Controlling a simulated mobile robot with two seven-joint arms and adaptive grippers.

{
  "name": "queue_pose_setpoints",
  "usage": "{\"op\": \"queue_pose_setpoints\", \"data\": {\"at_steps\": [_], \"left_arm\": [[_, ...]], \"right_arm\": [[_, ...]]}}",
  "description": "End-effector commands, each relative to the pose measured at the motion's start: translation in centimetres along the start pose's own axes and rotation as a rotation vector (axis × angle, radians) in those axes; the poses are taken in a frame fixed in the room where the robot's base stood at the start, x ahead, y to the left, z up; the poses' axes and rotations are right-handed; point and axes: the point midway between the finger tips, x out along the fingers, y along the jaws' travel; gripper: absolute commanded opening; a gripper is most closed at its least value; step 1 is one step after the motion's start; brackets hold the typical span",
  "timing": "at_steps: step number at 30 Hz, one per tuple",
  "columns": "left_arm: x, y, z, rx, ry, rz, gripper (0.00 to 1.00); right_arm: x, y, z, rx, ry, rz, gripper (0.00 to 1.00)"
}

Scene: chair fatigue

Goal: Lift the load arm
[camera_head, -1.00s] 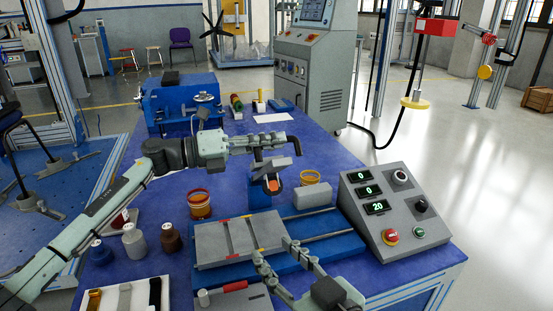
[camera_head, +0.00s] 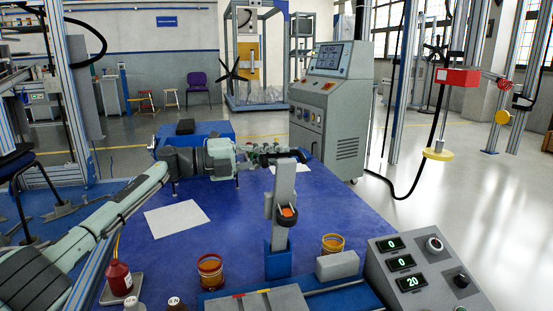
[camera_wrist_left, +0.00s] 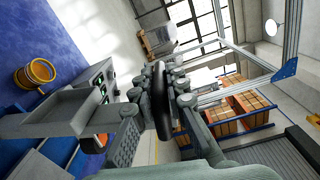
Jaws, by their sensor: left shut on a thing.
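The load arm (camera_head: 284,182) is a grey bar that stands nearly upright on a blue post (camera_head: 278,263) in the head view, with an orange piece (camera_head: 288,212) partway down. My left gripper (camera_head: 286,152) is at the bar's upper end. In the left wrist view the gripper's fingers (camera_wrist_left: 166,90) are closed around a black handle (camera_wrist_left: 161,105). The grey load arm (camera_wrist_left: 60,115) lies to the left of the fingers there. In the head view the fingers and bar top hide most of the handle. My right gripper is out of view.
A control box (camera_head: 412,268) with green displays stands at front right.

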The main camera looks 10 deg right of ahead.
Motion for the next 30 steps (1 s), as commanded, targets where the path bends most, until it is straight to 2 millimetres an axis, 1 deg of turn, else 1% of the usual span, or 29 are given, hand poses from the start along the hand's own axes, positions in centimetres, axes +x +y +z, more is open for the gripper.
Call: {"op": "queue_pose_setpoints", "data": {"at_steps": [14,15,18,20,27,30], "left_arm": [[-0.01,-0.03,0.11,0.002,0.0,0.0,0.0],[-0.01,-0.03,0.11,0.002,0.0,0.0,0.15],[-0.01,-0.02,0.1,0.002,0.0,0.0,0.28],[-0.01,0.0,0.1,0.002,0.0,0.0,0.34],[-0.03,0.05,0.09,0.002,0.0,0.001,0.34],[-0.42,0.08,0.13,0.002,-0.001,0.001,0.34]], "right_arm": [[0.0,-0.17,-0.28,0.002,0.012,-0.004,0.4],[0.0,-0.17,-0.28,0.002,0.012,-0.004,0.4],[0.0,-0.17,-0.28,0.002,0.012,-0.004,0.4],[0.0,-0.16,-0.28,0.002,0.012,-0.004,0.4],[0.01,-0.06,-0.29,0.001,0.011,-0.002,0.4],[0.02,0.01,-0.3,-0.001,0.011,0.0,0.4]]}}
